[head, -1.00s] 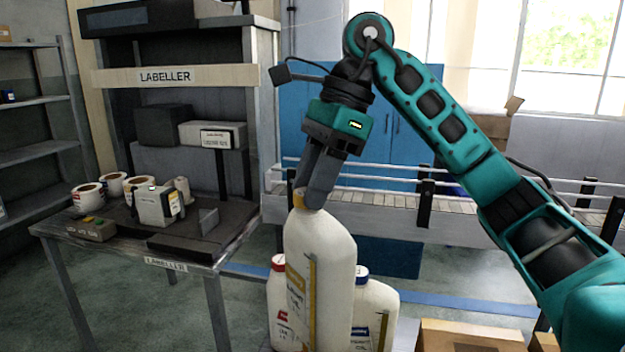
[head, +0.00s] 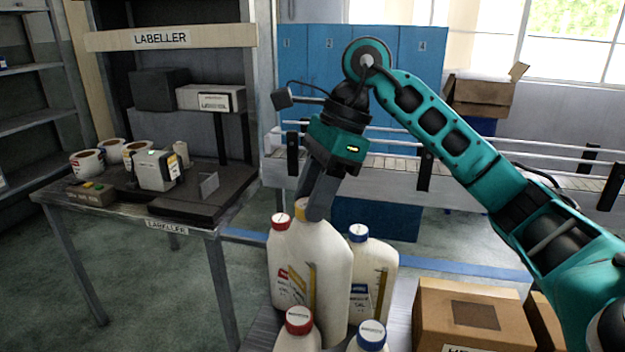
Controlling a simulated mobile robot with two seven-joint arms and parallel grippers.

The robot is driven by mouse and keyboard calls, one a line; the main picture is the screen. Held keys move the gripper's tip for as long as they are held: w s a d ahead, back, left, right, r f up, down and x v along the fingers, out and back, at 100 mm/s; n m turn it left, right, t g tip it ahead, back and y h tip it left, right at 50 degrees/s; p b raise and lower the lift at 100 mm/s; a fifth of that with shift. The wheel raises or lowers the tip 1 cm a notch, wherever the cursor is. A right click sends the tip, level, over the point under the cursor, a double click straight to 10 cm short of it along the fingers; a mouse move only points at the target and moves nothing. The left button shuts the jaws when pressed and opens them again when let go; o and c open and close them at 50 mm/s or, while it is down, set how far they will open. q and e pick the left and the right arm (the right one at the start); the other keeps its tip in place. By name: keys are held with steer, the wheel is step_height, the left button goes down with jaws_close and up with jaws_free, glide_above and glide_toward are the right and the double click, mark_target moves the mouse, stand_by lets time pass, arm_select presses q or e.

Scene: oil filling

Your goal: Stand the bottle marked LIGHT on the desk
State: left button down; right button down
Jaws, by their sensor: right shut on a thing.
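My right gripper (head: 315,205) is shut on the neck of a large white bottle (head: 322,262) with a yellow cap and a yellow-edged label. The bottle is upright in front of other bottles. Its label is too small to read, so I cannot tell whether it is the one marked LIGHT. A red-capped bottle (head: 281,262) is partly hidden behind it at left. A blue-capped bottle (head: 374,270) is at its right. The desk under the LABELLER sign (head: 112,208) stands at left. My left gripper is not in view.
Another red-capped bottle (head: 299,329) and another blue-capped bottle (head: 370,337) are at the bottom edge. A cardboard box (head: 474,317) is to their right. Label rolls (head: 87,163) and a small grey device (head: 156,171) occupy the desk. A conveyor (head: 385,170) runs behind.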

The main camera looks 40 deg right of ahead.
steer(key=shift+f+b, duration=4.1)
steer(key=shift+f, duration=1.3)
steer(key=shift+a, duration=0.1)
steer(key=shift+f, duration=0.15)
steer(key=shift+c, duration=0.2)
jaws_free()
steer(key=shift+f, duration=0.1)
